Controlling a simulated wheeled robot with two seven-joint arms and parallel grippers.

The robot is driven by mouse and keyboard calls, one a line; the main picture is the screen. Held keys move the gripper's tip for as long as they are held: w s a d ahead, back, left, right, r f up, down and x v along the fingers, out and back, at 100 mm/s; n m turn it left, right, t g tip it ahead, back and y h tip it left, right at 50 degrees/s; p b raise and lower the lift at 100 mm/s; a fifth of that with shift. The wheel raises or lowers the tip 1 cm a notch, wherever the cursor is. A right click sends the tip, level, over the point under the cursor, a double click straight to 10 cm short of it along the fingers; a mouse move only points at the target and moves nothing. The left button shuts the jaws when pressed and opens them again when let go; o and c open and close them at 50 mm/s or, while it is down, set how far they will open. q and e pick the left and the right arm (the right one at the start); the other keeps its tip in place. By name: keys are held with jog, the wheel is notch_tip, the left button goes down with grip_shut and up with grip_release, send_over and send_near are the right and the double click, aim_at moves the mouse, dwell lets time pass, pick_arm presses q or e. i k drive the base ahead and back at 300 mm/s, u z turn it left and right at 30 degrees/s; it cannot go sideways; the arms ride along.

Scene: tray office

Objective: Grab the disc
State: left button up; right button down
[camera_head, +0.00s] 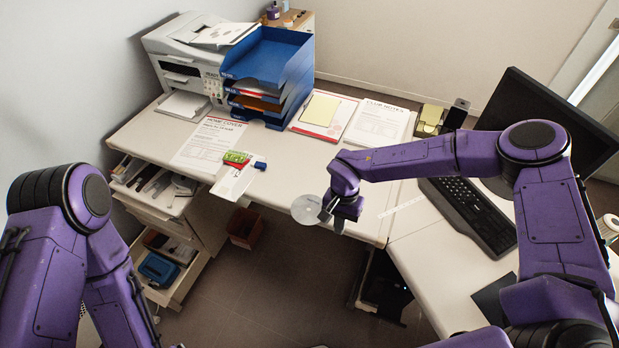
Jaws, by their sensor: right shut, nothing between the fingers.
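The disc (306,209) is a pale grey, round, flat thing near the front edge of the desk, in the middle of the head view. My right gripper (331,215) is just to the right of the disc, with its fingers shut and nothing between them. The fingers overlap the disc's right edge in the picture; I cannot tell whether they touch it. My left arm shows at the lower left, but its gripper is out of view.
The white desk (290,185) holds a printer (185,65), blue stacked trays (268,60), papers (210,140), a red-and-green stapler-like item (237,158), a keyboard (470,215) and a monitor (550,105). Open drawers (165,195) stand out at the left. Floor shows in front.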

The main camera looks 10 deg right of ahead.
aim_at(304, 210)
jog(key=i, duration=0.9)
